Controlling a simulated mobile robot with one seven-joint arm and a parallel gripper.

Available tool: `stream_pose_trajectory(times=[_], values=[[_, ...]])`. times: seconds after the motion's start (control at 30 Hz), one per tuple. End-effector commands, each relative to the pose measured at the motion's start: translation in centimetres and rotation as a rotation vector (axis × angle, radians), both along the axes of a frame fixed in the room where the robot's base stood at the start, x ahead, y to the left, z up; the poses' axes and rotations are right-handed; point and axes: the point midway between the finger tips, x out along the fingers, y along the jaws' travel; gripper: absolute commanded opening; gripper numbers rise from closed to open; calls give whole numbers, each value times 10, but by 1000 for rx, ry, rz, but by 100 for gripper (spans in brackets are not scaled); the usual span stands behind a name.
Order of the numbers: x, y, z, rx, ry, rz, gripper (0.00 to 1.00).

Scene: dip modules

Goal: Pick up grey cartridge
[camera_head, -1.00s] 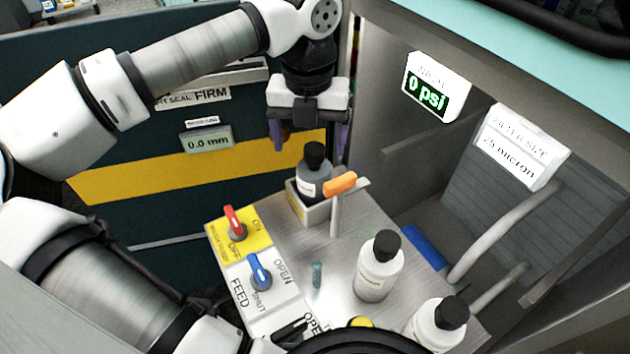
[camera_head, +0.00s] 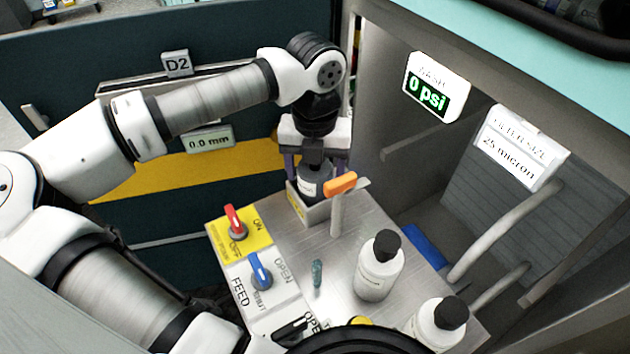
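A grey bottle-like cartridge (camera_head: 309,181) with a black cap and a pale label stands upright in a small light-coloured square holder (camera_head: 312,212) at the back of the metal worktop. My gripper (camera_head: 316,172) points down over it. Its purple fingers are apart, one on each side of the cartridge's upper part. The gap looks wider than the cartridge, but the right finger is partly hidden behind the orange-handled valve (camera_head: 340,184), so I cannot tell whether either finger touches.
The orange-handled valve stands close at the holder's right. Two white bottles (camera_head: 379,268) (camera_head: 437,322) with black caps stand to the front right. Red (camera_head: 234,219) and blue (camera_head: 259,270) switch levers are on the left panel. A grey cabinet wall rises on the right.

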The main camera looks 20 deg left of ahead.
Motion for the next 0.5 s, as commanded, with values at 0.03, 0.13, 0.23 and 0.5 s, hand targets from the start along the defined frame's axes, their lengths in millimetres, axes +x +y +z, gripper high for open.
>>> stream_pose_trajectory(times=[0.03, 0.13, 0.23, 0.5], values=[[0, 0, 0, 0, 0, 0, 62], [0, 0, 0, 0, 0, 0, 49], [0, 0, 0, 0, 0, 0, 35], [0, 0, 1, 0, -1, 0, 27]])
